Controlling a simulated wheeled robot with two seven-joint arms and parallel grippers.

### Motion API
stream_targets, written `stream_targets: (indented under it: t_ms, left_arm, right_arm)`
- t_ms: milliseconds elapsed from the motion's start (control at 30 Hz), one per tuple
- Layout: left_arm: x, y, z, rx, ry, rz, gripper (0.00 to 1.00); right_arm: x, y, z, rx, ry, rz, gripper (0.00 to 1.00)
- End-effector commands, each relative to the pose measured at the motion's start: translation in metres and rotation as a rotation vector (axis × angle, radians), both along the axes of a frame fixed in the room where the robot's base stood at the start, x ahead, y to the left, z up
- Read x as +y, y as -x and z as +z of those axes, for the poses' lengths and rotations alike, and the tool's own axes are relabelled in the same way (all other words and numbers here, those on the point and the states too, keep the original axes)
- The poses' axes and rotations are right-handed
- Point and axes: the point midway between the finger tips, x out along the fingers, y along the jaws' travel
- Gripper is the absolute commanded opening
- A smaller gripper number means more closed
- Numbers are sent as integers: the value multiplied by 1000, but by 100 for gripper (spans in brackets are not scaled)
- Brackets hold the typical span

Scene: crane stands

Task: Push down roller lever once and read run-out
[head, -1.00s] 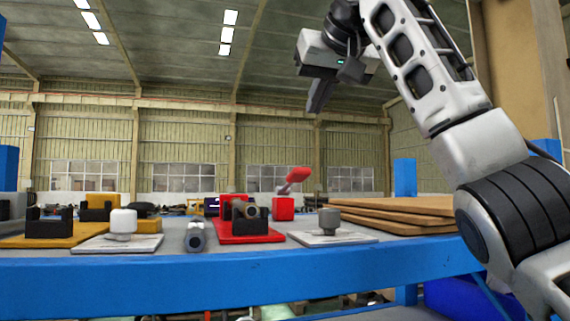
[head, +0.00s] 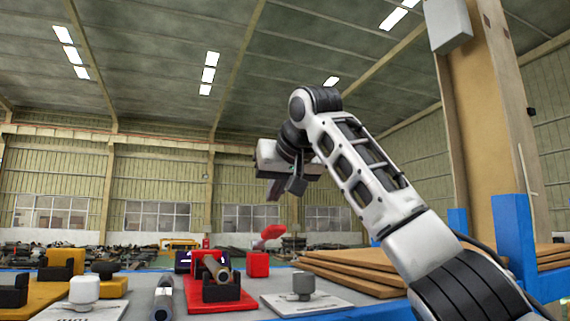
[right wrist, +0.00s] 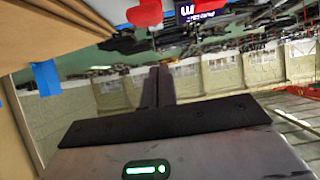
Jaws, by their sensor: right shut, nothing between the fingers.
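A red lever handle (head: 270,236) rises at a slant beside a red block (head: 257,264) at the back of the bench. In front of them a red plate (head: 215,302) carries dark blocks with a metal cylinder (head: 215,268) lying across them. A dark blue display box (head: 188,262) stands behind; its reading is too small to tell. My right gripper (head: 273,195) is shut and empty, above the red handle and apart from it. In the right wrist view, the red handle (right wrist: 145,12) and display (right wrist: 205,8) show at the top edge, beyond the closed fingers. My left gripper is out of view.
Brown boards (head: 350,272) are stacked at right. A blue post (head: 515,240) stands further right.

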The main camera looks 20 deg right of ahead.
Motion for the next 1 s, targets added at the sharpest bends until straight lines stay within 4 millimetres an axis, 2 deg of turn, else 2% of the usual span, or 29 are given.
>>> stream_targets:
  t_ms: [33,200,400,867,1000]
  left_arm:
    - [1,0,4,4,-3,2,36]
    - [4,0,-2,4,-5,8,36]
    - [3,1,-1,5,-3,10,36]
    - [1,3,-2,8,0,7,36]
    - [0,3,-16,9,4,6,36]
  right_arm:
    - [0,-10,-4,5,1,-2,0]
    - [-1,-3,-26,0,3,-1,0]
    - [-1,2,-40,0,1,0,0]
    - [0,3,-44,-1,0,-1,0]
    - [0,4,-52,-39,0,0,0]
